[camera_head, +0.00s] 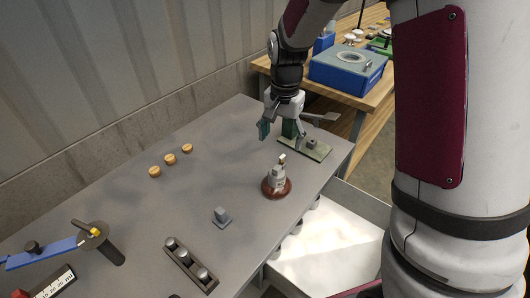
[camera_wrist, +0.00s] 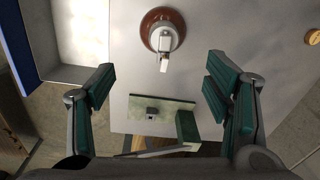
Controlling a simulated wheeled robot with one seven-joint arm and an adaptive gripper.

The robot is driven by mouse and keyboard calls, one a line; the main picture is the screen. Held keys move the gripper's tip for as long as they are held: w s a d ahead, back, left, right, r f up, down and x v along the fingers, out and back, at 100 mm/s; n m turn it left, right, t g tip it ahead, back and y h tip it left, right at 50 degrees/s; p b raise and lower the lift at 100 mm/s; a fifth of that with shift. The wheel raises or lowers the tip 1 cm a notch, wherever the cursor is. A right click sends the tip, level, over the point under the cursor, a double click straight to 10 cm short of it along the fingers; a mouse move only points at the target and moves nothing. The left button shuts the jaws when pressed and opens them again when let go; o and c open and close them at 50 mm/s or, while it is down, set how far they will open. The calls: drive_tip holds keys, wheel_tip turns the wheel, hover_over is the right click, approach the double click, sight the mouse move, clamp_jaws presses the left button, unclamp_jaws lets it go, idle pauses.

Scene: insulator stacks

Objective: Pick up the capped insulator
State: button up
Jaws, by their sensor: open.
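The capped insulator (camera_head: 276,187) stands upright on the grey table (camera_head: 150,222). It has a round red-brown base and a pale grey top with a small light piece on it. In the wrist view the insulator (camera_wrist: 162,32) is at the top centre, beyond the fingertips. My gripper (camera_head: 282,134) is above the table, behind the insulator and apart from it. In the wrist view my gripper (camera_wrist: 160,82) has its green-padded fingers wide apart, with nothing between them.
A green plate (camera_head: 313,151) with a small block lies near the table's far right edge, below my gripper. Wooden discs (camera_head: 171,160), a small grey block (camera_head: 221,217) and a rack of cylinders (camera_head: 190,265) are on the table. An open white drawer (camera_head: 335,240) is at right.

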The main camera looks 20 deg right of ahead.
sight(277, 176)
drive_tip(key=shift+m, duration=0.5)
drive_tip(key=f, duration=0.4)
drive_tip(key=w+f, duration=0.1)
drive_tip(key=f, duration=0.3)
drive_tip(key=f+p, duration=0.1)
drive_tip(key=f, duration=0.3)
drive_tip(key=shift+w, duration=0.2)
drive_tip(key=shift+w+f+p, duration=0.2)
drive_tip(key=shift+f+p, duration=0.4)
drive_tip(key=shift+f, duration=2.35)
drive_tip(key=shift+c, duration=0.2)
clamp_jaws()
